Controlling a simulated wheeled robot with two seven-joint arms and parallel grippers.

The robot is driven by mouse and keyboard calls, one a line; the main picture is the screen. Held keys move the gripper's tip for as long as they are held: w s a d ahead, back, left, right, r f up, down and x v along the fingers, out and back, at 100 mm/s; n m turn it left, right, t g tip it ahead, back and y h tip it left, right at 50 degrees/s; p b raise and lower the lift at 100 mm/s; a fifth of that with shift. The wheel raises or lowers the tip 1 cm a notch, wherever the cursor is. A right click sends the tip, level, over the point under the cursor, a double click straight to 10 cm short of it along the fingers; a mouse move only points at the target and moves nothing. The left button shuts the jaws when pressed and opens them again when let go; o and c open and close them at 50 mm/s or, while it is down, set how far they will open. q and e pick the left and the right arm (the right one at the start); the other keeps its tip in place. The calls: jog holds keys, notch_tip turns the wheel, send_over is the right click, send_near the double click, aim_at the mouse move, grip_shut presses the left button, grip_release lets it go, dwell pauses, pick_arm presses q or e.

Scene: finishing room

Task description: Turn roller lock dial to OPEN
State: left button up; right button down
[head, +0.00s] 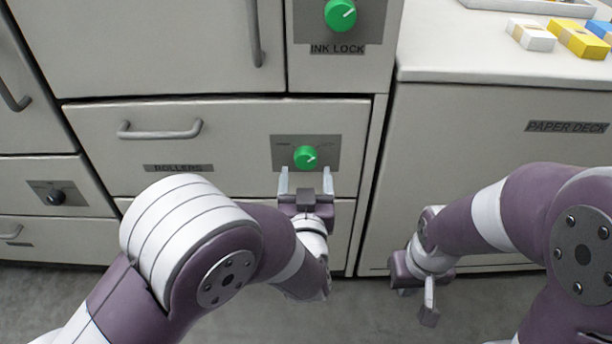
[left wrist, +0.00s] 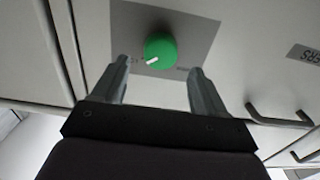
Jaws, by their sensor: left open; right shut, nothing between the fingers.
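The green roller lock dial (head: 306,157) sits on a grey plate (head: 332,143) on the drawer labelled ROLLERS (head: 178,168). Its white mark points to the upper right in the head view. The dial also shows in the left wrist view (left wrist: 160,52), where its mark points to the lower left. The small lettering on the plate is too blurred to read. My left gripper (head: 306,178) is open just below the dial, its two fingers pointing at it, with nothing between them. My right gripper (head: 428,300) is shut and empty, low in front of the paper deck cabinet.
Another green dial (head: 340,14), labelled INK LOCK, is above. The rollers drawer has a bar handle (head: 160,130) left of the dial. A black knob (head: 55,196) is at far left. Small boxes (head: 576,38) lie on the paper deck top (head: 480,50). Floor shows below.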

aim_at(305, 161)
pick_arm(q)
jog(key=w+b, duration=0.1)
jog(key=w, duration=0.2)
jog(key=shift+f, duration=0.15)
jog(key=shift+w+r, duration=0.2)
jog(key=shift+w, duration=0.3)
jog(key=c, duration=1)
jog(key=shift+c, duration=0.2)
